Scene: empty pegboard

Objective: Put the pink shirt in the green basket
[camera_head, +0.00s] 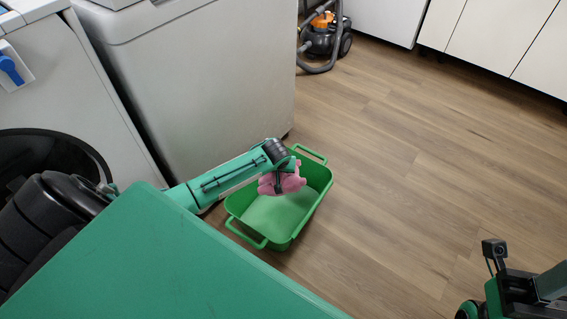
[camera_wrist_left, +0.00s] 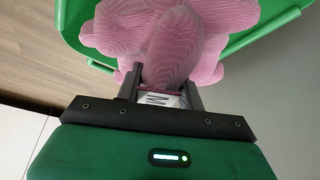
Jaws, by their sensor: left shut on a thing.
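The pink shirt (camera_head: 283,184) is bunched in my left gripper (camera_head: 280,181), above the green basket (camera_head: 238,208). In the left wrist view my left gripper (camera_wrist_left: 159,88) is shut on the crumpled pink shirt (camera_wrist_left: 172,45), and the basket's green wall (camera_wrist_left: 265,40) shows behind it. The basket stands on the floor and its visible inside is bare. I cannot tell how high the shirt hangs over its bottom.
A white machine (camera_head: 205,80) stands behind and left of the basket. Another with a dark round door (camera_head: 50,150) is at far left. A vacuum cleaner (camera_head: 327,35) and white cabinets (camera_head: 500,35) are at the back. The wooden floor (camera_head: 420,150) on the right is clear.

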